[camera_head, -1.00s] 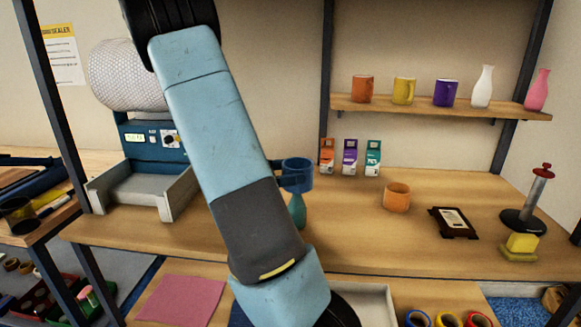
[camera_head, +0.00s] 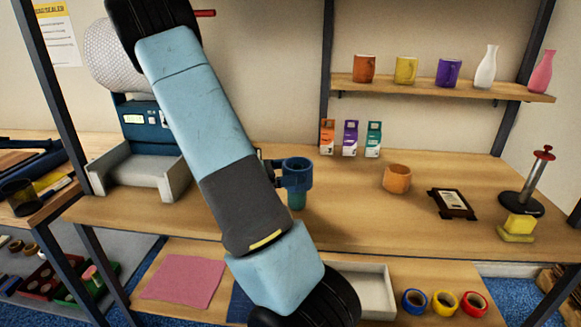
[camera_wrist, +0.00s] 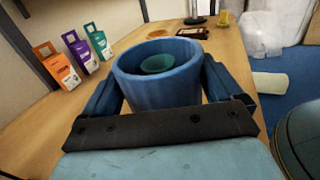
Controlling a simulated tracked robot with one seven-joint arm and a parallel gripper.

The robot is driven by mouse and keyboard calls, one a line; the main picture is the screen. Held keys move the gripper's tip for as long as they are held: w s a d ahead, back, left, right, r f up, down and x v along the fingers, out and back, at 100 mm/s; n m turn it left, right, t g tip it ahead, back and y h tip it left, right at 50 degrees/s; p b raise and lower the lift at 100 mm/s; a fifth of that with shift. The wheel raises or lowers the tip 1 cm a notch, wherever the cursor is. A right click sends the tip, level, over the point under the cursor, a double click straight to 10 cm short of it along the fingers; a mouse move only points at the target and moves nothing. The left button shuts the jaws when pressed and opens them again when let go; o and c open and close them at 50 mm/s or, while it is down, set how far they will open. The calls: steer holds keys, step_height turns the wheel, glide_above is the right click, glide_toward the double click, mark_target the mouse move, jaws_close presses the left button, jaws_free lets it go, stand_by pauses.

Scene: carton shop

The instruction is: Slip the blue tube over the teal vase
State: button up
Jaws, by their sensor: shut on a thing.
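The blue tube (camera_head: 297,170) is upright above the worktop, and my gripper (camera_head: 284,180) is shut on it from its sides. The teal vase (camera_head: 297,199) stands on the worktop, with its lower part showing below the tube. In the wrist view, the vase's round teal mouth (camera_wrist: 160,63) shows inside the blue tube (camera_wrist: 157,90), below its rim, so the tube is around the upper part of the vase. My gripper's two fingers (camera_wrist: 162,88) press on opposite sides of the tube. The vase's middle is hidden by the tube.
Several small cartons (camera_head: 350,138) stand behind the tube. A sealing machine (camera_head: 140,150) is at left. The worktop between tube and orange mug is clear.

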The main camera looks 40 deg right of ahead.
mark_target(291, 192)
steer(key=shift+f, duration=4)
steer(key=o, duration=0.7)
steer(key=shift+c, duration=0.2)
steer(key=shift+r, duration=0.15)
steer(key=shift+r, duration=4.85)
